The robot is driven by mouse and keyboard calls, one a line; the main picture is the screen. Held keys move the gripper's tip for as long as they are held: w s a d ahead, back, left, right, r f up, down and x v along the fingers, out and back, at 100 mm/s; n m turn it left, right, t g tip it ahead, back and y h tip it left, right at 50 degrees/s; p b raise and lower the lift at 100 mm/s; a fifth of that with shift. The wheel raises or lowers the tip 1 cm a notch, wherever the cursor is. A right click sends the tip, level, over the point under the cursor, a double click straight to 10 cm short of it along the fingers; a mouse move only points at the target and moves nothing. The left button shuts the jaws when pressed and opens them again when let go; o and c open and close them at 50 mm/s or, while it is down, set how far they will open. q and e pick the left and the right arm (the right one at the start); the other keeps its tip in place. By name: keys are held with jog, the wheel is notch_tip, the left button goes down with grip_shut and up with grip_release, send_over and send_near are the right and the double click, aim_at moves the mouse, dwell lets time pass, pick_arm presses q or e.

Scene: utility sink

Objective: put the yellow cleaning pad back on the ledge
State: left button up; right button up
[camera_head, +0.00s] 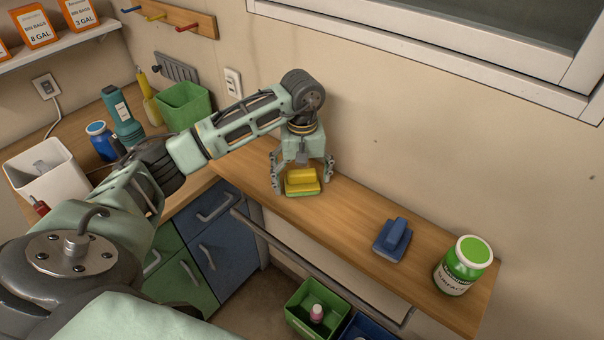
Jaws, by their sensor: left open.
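The yellow cleaning pad (302,187), with a raised yellow grip on top and a green underside, rests on the wooden ledge (352,215) near its left end. My left gripper (302,182) points down over the pad, with its open fingers on either side of it. I cannot tell whether the fingers touch the pad. My right gripper is not in view.
A blue pad (392,238) and a green-lidded jar (463,265) stand further right on the ledge. A rail (310,265) runs along its front. A green bin (318,308) is below. Bottles and a green container (184,104) stand on the left counter.

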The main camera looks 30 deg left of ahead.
aim_at(302, 172)
pick_arm(q)
jog(key=shift+r, duration=0.2)
jog(key=shift+w+r, duration=0.1)
jog(key=shift+r, duration=0.15)
notch_tip(302, 172, up, 10)
jog(key=b, duration=0.2)
jog(key=shift+r+b, duration=0.25)
jog(key=shift+b, duration=0.05)
jog(key=shift+r, duration=0.45)
